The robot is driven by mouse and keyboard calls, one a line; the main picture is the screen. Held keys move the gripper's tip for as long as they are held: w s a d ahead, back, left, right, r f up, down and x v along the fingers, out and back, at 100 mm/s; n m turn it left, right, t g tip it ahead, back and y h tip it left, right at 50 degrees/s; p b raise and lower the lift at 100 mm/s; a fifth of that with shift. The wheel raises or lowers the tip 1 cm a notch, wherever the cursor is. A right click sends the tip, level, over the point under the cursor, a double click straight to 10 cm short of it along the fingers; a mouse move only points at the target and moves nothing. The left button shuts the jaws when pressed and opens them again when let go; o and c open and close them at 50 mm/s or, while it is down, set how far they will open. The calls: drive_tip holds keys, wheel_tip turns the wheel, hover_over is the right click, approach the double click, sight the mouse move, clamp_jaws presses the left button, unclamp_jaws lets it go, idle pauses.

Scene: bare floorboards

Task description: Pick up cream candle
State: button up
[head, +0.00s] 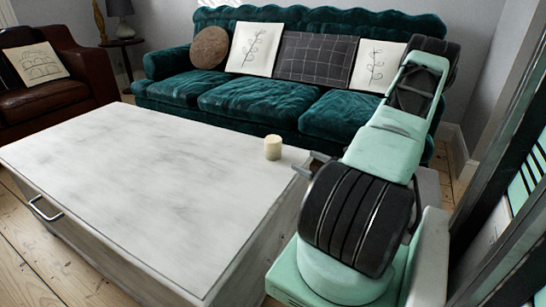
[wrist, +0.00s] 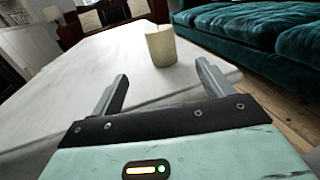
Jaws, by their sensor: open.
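The cream candle (head: 273,147) is a short, upright cylinder near the right far corner of the pale table (head: 140,170). In the wrist view the candle (wrist: 160,45) stands on the tabletop, ahead of my gripper (wrist: 161,83) and roughly in line with the space between its fingers. My gripper is open and empty, its two fingers apart, and the candle is beyond the fingertips. In the head view my gripper (head: 308,166) is at the table's right edge, right of the candle and partly hidden by my arm.
A green velvet sofa (head: 250,95) with several cushions stands behind the table. A brown leather armchair (head: 45,80) is at the far left. The rest of the tabletop is bare. Floorboards (wrist: 255,82) show between table and sofa.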

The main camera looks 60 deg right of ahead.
sight(269, 144)
drive_tip(key=w+d+b, duration=0.1)
drive_tip(key=w, duration=0.4)
drive_tip(key=w+d+b, duration=0.1)
drive_tip(key=w+b, duration=0.1)
drive_tip(key=w, duration=0.3)
drive_tip(key=w+d+b, duration=0.1)
drive_tip(key=w, duration=0.4)
drive_tip(key=shift+w+f, duration=0.1)
drive_tip(key=shift+w, duration=0.2)
drive_tip(key=shift+w+b, duration=0.3)
drive_tip(key=shift+w, duration=0.3)
drive_tip(key=c, duration=1.2)
